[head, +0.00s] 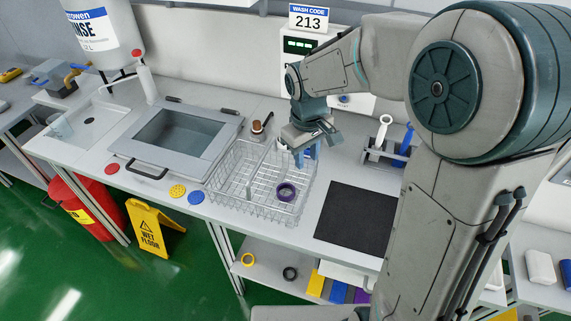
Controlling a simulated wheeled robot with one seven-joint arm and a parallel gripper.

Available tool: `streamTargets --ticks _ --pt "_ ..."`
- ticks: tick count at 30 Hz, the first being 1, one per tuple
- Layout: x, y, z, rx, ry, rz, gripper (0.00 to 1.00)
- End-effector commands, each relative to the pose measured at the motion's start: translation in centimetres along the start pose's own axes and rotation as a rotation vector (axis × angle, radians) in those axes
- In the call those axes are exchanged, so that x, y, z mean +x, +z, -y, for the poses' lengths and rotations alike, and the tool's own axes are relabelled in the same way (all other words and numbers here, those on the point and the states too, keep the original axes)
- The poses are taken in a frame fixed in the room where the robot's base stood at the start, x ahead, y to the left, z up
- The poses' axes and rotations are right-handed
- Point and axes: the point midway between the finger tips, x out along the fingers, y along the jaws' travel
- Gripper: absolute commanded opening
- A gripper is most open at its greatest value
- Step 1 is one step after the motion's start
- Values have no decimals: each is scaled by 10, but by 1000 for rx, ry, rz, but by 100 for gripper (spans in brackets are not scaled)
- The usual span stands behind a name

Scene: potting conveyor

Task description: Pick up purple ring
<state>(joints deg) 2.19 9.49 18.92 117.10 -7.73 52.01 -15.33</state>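The purple ring (286,192) lies in the right part of the wire basket (215,188) on the workbench. It looks like a short, dark purple ring with a pale opening. My gripper (304,158) is above the back right part of the basket, behind and a little above the ring, apart from it. The gripper points down, and blue shows at its fingers. The gap between the fingers is too small to make out.
A sink with a grey lid frame (126,160) stands left of the basket. A black mat (352,222) lies to the right. A rack (374,153) with white and blue tools stands behind the mat. Red, yellow and blue discs lie along the front edge. A brown-topped bottle (257,129) stands behind the basket.

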Motion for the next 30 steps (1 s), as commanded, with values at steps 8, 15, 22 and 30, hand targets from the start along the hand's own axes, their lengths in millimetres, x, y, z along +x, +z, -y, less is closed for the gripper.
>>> streamTargets --ticks 8,15,22,30 --pt "10 -43 8 -139 -60 14 31" --pt "42 -46 11 -154 -68 17 31" --pt "84 -45 13 -153 -66 16 31" --pt "101 -45 13 -151 -65 14 31"
